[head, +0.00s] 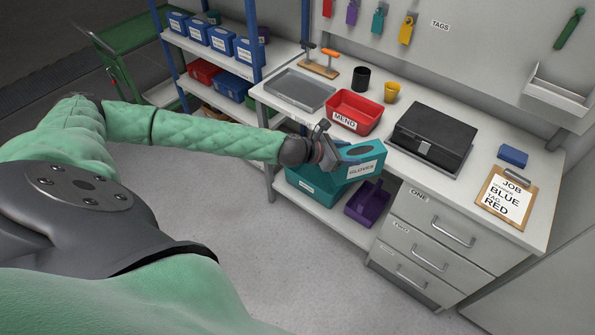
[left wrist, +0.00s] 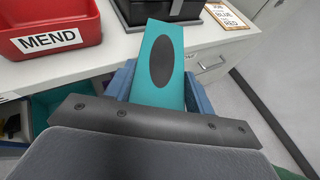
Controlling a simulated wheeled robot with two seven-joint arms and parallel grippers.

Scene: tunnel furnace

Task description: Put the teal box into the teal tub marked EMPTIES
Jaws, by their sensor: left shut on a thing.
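My left gripper (head: 343,154) is shut on the teal box (head: 372,160), which has a white label that seems to read GLOVES. In the left wrist view, the blue fingers stand on either side of the box (left wrist: 160,92), whose teal face has a dark oval. The box is in front of the workbench edge, above the lower shelf. A teal tub (head: 323,192) with a small white label sits on that shelf, partly hidden by the box and gripper. Its label is too small to read. My right gripper is not in view.
A purple tub (head: 367,204) sits on the shelf to the right of the teal tub, beside the drawers (head: 428,248). The red MEND tub (head: 354,110) stands on the benchtop near the edge, with a black case (head: 434,133) to its right. Floor in front is clear.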

